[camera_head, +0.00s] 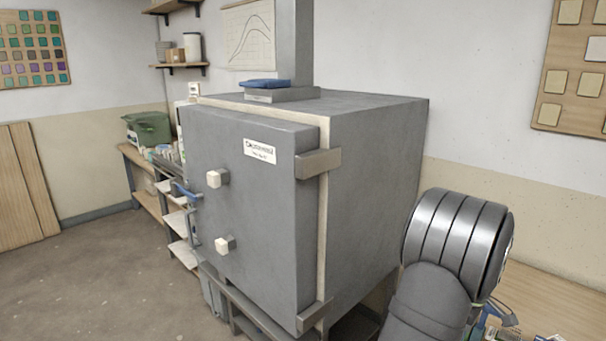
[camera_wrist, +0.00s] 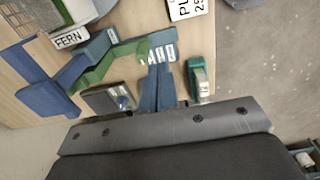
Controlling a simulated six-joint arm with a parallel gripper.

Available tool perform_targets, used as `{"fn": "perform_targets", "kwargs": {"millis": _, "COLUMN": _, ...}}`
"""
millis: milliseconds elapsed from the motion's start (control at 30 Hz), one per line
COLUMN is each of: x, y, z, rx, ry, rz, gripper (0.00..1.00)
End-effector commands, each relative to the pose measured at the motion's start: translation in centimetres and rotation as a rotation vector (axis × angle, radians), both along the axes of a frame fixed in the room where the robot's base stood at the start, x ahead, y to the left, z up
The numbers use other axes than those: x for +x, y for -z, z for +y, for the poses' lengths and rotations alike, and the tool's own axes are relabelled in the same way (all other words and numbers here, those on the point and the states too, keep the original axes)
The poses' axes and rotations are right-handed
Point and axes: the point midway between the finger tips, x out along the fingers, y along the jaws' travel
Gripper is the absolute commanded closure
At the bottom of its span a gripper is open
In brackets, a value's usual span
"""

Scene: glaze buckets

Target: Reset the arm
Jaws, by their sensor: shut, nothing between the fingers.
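My gripper (camera_wrist: 158,84) shows in the wrist view, past the dark grey housing that fills the bottom of the picture. Its two narrow blue-grey fingers lie side by side, shut with nothing between them. They point toward a light wooden table top (camera_wrist: 22,112) with blue and green pieces on it. Whether the fingertips touch anything there I cannot tell. In the head view my arm shows at the lower right, and my gripper cannot be made out.
A large grey kiln (camera_head: 245,200) with its door shut stands mid-view, left of my arm. Bare floor (camera_head: 100,265) lies at left. Near my gripper are a green-and-white item (camera_wrist: 201,80), a "FERN" label (camera_wrist: 71,38) and a white lettered card (camera_wrist: 188,8).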

Motion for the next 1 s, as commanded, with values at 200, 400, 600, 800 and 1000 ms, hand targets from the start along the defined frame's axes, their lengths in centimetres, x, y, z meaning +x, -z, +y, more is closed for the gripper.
{"fn": "perform_targets", "kwargs": {"millis": 200, "x": -0.1, "y": -1.7, "z": 0.1, "rx": -0.001, "ry": 0.0, "rz": -0.001, "gripper": 1.0}}
{"fn": "perform_targets", "kwargs": {"millis": 400, "x": -0.1, "y": -1.8, "z": 0.1, "rx": -0.001, "ry": 0.0, "rz": -0.001, "gripper": 1.0}}
{"fn": "perform_targets", "kwargs": {"millis": 600, "x": -0.1, "y": -1.5, "z": 0.1, "rx": 0.0, "ry": 0.0, "rz": 0.0, "gripper": 1.0}}
{"fn": "perform_targets", "kwargs": {"millis": 800, "x": 0.0, "y": 0.9, "z": 0.0, "rx": 0.003, "ry": 0.0, "rz": 0.003, "gripper": 1.0}}
{"fn": "perform_targets", "kwargs": {"millis": 1000, "x": 0.2, "y": 3.9, "z": -0.2, "rx": 0.001, "ry": 0.0, "rz": 0.001, "gripper": 1.0}}
